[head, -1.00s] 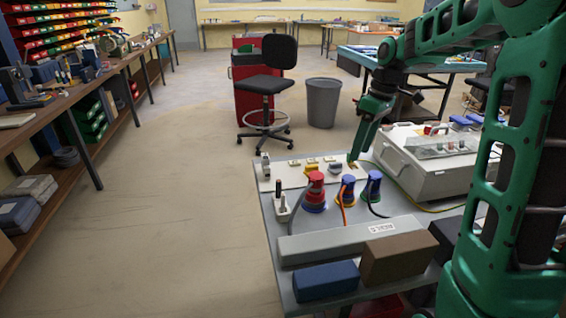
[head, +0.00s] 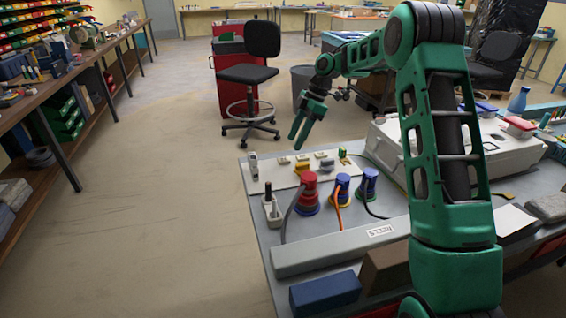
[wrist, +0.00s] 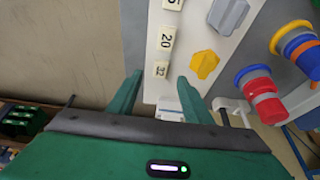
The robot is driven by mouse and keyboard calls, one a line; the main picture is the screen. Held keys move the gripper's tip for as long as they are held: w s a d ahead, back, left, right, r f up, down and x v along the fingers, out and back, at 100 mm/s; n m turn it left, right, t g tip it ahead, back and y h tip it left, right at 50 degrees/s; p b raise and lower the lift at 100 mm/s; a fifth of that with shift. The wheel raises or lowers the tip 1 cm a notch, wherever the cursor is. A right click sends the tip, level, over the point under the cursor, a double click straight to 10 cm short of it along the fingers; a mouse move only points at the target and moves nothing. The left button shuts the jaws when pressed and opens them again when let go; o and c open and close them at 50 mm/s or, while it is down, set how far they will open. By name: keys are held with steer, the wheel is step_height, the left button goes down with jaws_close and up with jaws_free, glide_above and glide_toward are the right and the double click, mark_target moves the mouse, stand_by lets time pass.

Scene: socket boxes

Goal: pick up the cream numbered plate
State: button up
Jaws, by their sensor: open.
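Several small cream numbered plates sit in a row on a white panel (head: 262,180) on the grey table. In the wrist view they show as a plate marked 20 (wrist: 166,38), a plate cut by the top edge (wrist: 172,4), and a nearer plate (wrist: 161,69) whose number seems to be 32. The head view shows them small, one at the left (head: 283,160). My gripper (head: 300,138) hangs above the panel's far edge. In the wrist view its open, empty fingers (wrist: 158,82) point towards the nearest plate, which appears between and just beyond the tips.
A yellow knob (wrist: 204,65) and a grey knob (wrist: 228,15) stand beside the plates. A red plug (head: 308,190) and two blue plugs (head: 341,187) with cables stand in front. A grey bar (head: 330,250) and boxes lie nearer. A chair (head: 248,72) stands behind, on open floor.

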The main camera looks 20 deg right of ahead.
mark_target(286, 159)
steer(key=shift+x, duration=3.45)
steer(key=shift+r, duration=0.1)
jaws_close()
